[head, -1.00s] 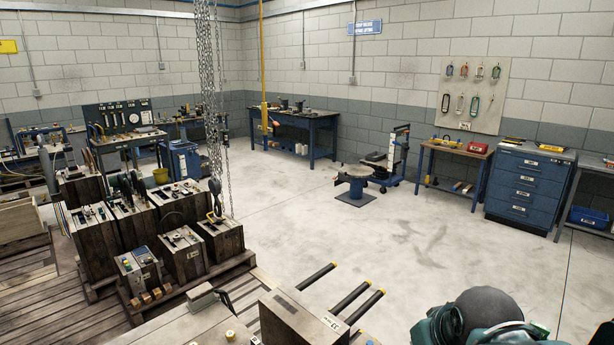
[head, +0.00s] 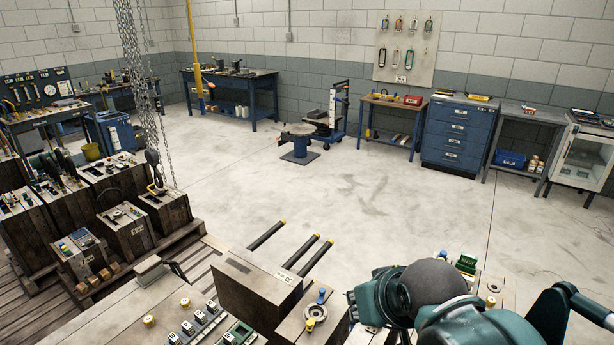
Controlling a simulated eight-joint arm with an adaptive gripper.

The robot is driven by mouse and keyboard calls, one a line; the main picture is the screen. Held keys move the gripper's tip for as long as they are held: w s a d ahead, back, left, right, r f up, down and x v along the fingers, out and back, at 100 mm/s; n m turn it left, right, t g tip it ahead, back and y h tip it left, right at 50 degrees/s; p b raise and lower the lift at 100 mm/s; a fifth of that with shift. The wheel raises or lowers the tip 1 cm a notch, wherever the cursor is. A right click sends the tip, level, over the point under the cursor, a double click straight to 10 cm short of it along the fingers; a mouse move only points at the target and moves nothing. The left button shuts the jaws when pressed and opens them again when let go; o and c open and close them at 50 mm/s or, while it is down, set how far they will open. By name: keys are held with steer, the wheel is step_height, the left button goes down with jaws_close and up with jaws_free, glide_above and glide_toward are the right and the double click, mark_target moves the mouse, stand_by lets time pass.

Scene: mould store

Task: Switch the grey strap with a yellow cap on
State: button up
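I cannot make out for certain a grey strap with a yellow cap. Several small fittings with yellow tops stand on the surfaces nearest me in the head view, among them a yellow knob (head: 150,320) and another yellow knob (head: 185,302). A row of small pale-topped switches (head: 188,327) sits at the bottom edge, partly cut off. A blue-topped fitting (head: 321,296) stands on a box top further right. My teal arm fills the lower right; its gripper does not show.
Three dark bars with yellow tips (head: 303,256) stick out beyond the near boxes. Wooden-sided mould blocks (head: 124,232) stand on pallets at left. A blue drawer cabinet (head: 458,140) and workbench (head: 232,85) stand along the far walls.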

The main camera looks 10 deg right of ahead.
steer(key=shift+o, duration=1.3)
steer(key=shift+w+d, duration=0.15)
steer(key=w+d+f+m+g+h, duration=0.1)
steer(key=w+d+f+m+g, duration=0.4)
steer(key=w+d, duration=0.75)
steer(key=shift+w+d+f+m+g+y+p, duration=0.25)
steer(key=shift+w+d+f+m, duration=0.4)
steer(key=shift+d+f, duration=2.4)
steer(key=shift+w+d+f+m+g+y+p, duration=0.15)
steer(key=shift+w+d+f+m+g, duration=0.55)
steer(key=shift+d+f, duration=2.3)
steer(key=shift+w+d+f+m+g+y+p, duration=0.2)
steer(key=shift+d+f+m, duration=0.75)
steer(key=shift+d+f, duration=2.1)
steer(key=shift+d+r, duration=0.25)
steer(key=shift+d, duration=0.05)
